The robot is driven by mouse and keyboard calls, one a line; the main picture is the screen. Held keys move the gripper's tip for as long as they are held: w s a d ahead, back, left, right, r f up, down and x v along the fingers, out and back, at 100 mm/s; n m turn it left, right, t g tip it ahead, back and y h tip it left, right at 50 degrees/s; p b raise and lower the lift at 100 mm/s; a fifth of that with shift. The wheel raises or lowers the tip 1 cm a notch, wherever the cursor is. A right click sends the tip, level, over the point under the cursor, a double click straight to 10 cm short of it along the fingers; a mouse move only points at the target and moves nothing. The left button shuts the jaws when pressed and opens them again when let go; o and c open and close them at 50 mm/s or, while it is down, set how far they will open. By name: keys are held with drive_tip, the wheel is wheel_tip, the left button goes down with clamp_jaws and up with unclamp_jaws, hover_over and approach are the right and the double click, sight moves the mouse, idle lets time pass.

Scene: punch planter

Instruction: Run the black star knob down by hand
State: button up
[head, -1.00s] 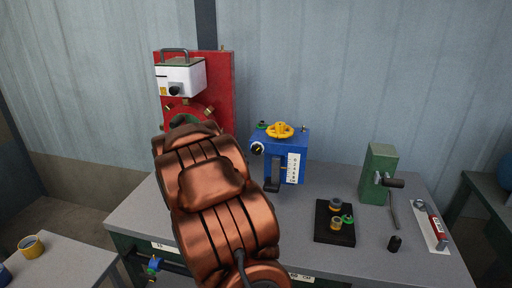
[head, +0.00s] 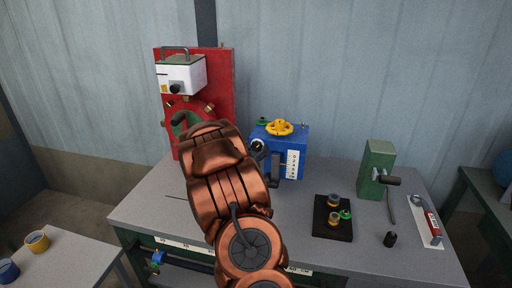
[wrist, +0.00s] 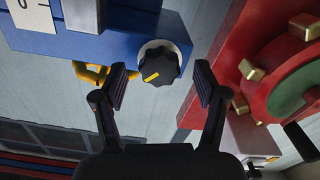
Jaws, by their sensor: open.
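A black knob (wrist: 159,66) with a lobed edge and a yellow pointer mark sits on a white round plate on the blue box (wrist: 110,44). In the head view the knob (head: 257,146) shows at the left of the blue box (head: 296,140), partly behind my arm. My gripper (wrist: 161,78) is open, one finger on each side of the knob in the wrist view; I cannot tell whether either finger touches it. My arm hides the gripper in the head view. Another black knob (head: 175,89) is on the white unit at upper left.
The blue box carries a yellow handwheel (head: 279,127) on top and a dark lever (head: 275,168) in front. The red panel (head: 219,90) stands close at left.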

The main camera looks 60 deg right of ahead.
drive_tip(key=shift+w+d, duration=0.2)
drive_tip(key=shift+d, duration=0.45)
drive_tip(key=c, duration=1.1)
